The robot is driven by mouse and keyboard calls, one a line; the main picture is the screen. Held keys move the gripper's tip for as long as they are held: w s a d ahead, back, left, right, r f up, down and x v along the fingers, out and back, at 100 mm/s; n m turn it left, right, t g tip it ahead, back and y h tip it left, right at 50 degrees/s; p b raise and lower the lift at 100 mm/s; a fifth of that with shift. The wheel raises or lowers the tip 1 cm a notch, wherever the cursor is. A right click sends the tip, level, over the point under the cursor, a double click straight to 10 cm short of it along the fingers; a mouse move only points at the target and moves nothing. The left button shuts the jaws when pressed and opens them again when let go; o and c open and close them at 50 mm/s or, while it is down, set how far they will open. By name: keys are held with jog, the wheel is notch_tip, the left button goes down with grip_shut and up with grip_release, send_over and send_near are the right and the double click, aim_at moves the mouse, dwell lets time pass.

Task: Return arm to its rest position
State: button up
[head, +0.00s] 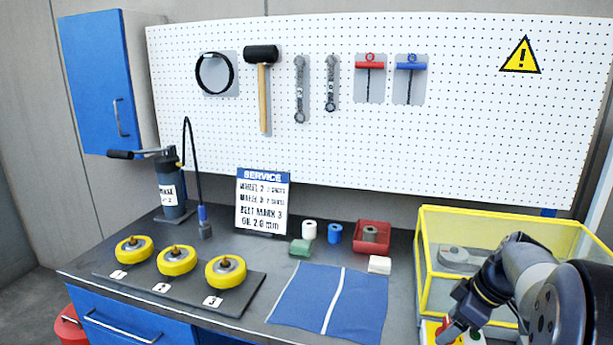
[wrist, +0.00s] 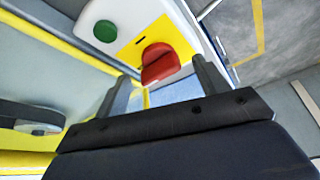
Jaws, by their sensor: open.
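My gripper (head: 456,314) is at the lower right of the head view, in front of the yellow-framed case, with my arm bent above it. In the wrist view my gripper (wrist: 162,80) has its two dark fingers apart, with nothing held between them. A red button (wrist: 161,64) on a yellow panel shows beyond the fingers. A green button (wrist: 105,31) sits beside it on a white surface. In the head view the red button (head: 447,333) is close to the fingertips; I cannot tell whether they touch.
The yellow-framed clear case (head: 422,255) stands close behind my arm. A blue mat (head: 305,300), a red tray (head: 372,248) with a roll, and several small items lie on the bench. Three yellow wheels (head: 177,261) are at left. A pegboard (head: 470,130) with tools stands behind.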

jog(key=m+h+p, duration=0.1)
jog(key=m, duration=0.2)
jog(key=m+t+h+p, duration=0.1)
jog(key=m, duration=0.2)
jog(key=shift+s+a+r+p, duration=0.15)
jog(key=shift+r+p, duration=0.05)
jog(key=shift+p, duration=0.1)
jog(key=m+h+p, duration=0.1)
jog(key=m+p, duration=0.1)
jog(key=m, duration=0.1)
jog(key=shift+m+t+p, duration=0.3)
jog(key=shift+m+p, duration=0.1)
jog(key=shift+a+f+m+h+p, duration=0.15)
jog(key=shift+m+h+p, duration=0.85)
jog(key=shift+m, duration=0.8)
jog(key=shift+s+r, duration=0.3)
jog(key=shift+r, duration=0.35)
jog(key=shift+a, duration=0.1)
